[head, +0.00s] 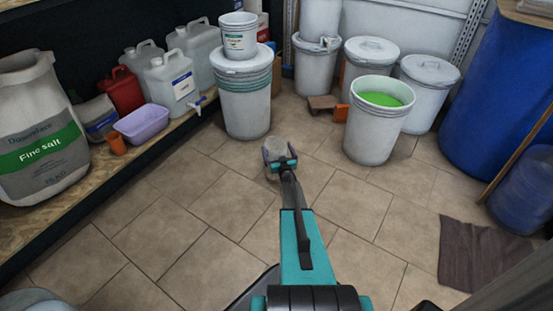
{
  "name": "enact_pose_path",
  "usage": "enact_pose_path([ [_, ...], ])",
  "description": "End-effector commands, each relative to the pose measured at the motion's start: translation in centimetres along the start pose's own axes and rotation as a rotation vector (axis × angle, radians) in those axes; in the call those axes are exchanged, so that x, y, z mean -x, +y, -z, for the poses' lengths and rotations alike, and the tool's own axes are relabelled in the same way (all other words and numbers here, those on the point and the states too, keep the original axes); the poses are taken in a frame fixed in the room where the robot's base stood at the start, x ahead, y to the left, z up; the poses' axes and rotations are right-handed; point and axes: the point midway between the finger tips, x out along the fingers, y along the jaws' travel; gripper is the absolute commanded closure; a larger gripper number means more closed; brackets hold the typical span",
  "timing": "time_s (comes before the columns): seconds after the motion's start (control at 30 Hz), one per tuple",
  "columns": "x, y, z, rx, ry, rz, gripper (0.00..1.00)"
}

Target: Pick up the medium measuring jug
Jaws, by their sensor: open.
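A small translucent grey-white vessel (276,146), which looks like the measuring jug, stands on the tiled floor near the middle of the view. My gripper (281,163) is open at the end of my extended arm and overlaps the vessel in the picture. The gripper and wrist cover part of the vessel. I cannot tell whether the fingers are around it or only above it, or whether they touch it. Its handle and any markings are too small to make out.
A lidded pail stack (244,95) stands behind. A low shelf (95,185) on the left holds a lilac tub (143,124) and jerrycans.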

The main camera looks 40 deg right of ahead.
Motion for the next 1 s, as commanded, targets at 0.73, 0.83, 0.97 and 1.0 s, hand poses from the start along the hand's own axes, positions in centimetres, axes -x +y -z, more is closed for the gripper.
enact_pose_path([
  [0.73, -0.56, 0.0, 0.0, 0.0, -0.001, 0.0, 0.15],
  [0.83, -0.56, 0.0, 0.0, 0.0, -0.001, 0.0, 0.32],
  [0.97, -0.56, -0.01, 0.03, -0.001, 0.0, 0.0, 0.46],
  [1.0, -0.57, -0.01, 0.03, -0.001, 0.0, 0.0, 0.46],
])
